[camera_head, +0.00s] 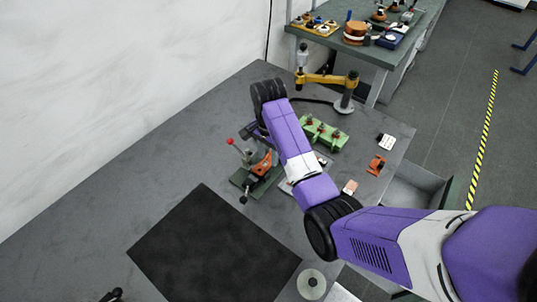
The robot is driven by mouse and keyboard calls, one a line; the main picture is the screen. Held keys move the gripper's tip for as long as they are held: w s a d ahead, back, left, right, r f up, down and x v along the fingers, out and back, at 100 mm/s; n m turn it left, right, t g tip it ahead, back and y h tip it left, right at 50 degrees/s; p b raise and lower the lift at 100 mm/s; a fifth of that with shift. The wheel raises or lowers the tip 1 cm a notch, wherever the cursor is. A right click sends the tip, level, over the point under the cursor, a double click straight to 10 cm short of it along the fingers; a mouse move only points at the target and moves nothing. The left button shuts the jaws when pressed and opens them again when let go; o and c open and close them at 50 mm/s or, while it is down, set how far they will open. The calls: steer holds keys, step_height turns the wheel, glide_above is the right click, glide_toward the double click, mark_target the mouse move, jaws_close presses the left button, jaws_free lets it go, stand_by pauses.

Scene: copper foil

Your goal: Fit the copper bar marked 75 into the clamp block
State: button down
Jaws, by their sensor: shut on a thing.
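My gripper (254,133) is at the far end of my purple arm, small and dark, above the back part of the grey bench. It is shut on a piece that is mostly hidden by the gripper and arm; it looks to be the copper bar, but I cannot read any number. Just below the gripper stands a fixture on a green base (241,180), with a red-knobbed lever and an orange-copper part (264,163). I cannot tell whether this is the clamp block, or whether the held piece touches it.
An orange piece (376,165) and a white item (386,140) lie near the right edge. A black mat (214,245) lies clear in front.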

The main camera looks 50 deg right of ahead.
steer(key=shift+f, duration=0.4)
stand_by(0.8)
steer(key=c, duration=1.3)
jaws_free()
steer(key=shift+o, duration=0.2)
steer(key=shift+r, duration=0.1)
steer(key=shift+r, duration=1.4)
steer(key=o, duration=0.6)
